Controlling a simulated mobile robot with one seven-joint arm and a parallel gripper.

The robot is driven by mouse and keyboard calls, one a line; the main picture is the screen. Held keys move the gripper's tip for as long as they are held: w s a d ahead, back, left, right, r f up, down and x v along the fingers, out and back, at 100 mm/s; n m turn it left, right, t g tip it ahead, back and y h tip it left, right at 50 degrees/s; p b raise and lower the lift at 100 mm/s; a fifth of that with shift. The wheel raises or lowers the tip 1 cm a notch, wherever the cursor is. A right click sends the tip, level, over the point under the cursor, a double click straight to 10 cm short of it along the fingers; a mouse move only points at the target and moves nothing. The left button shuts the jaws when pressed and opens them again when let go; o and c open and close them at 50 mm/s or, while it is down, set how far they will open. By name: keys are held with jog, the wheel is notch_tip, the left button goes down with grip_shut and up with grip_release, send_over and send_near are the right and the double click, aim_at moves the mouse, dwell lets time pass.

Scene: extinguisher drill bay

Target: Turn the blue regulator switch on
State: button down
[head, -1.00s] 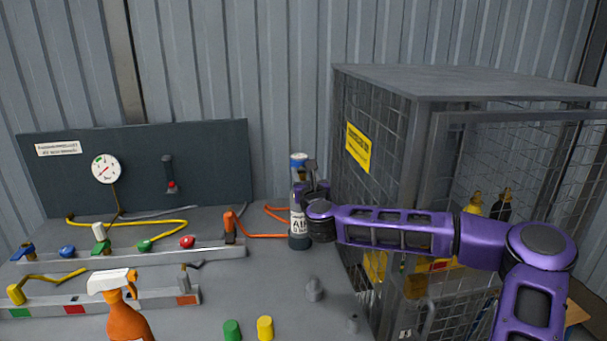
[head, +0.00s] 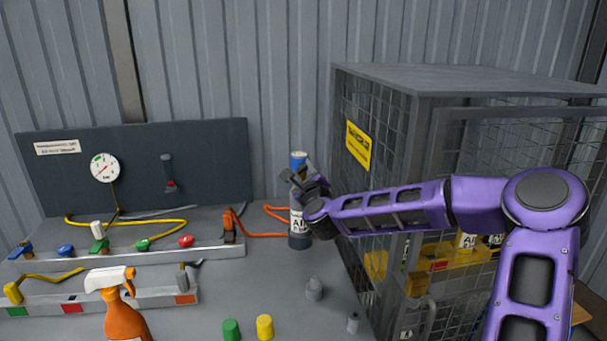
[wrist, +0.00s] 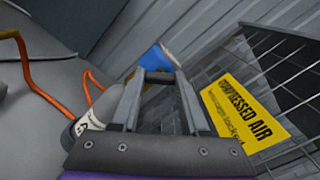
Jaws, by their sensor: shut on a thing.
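A white and dark cylinder (head: 298,222) with printed letters stands upright on the bench beside the cage, with a blue regulator top (head: 299,159). My gripper (head: 293,177) is at the cylinder's upper part, tilted up and to the left. In the wrist view, my gripper's fingertips (wrist: 158,76) are close together over the blue top (wrist: 158,58). The jaws are shut on it, though the fingers hide the contact and the switch's exact setting.
A wire cage (head: 375,120) with a yellow sign (head: 358,146) stands close at the right. An orange hose (head: 262,234) runs to the cylinder's left. A valve rail (head: 130,257), a gauge panel (head: 220,160), a spray bottle (head: 122,315) and several small caps occupy the left and front.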

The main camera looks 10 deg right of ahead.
jog(key=n+b, duration=0.1)
jog(key=n, duration=0.3)
jog(key=shift+n+b, duration=0.3)
jog(key=shift+n, duration=0.1)
jog(key=shift+n+b, duration=1.15)
jog(key=shift+n, duration=1.35)
jog(key=shift+c, duration=2)
grip_release()
jog(key=s+p, duration=0.2)
jog(key=s, duration=1.5)
jog(key=shift+s, duration=0.2)
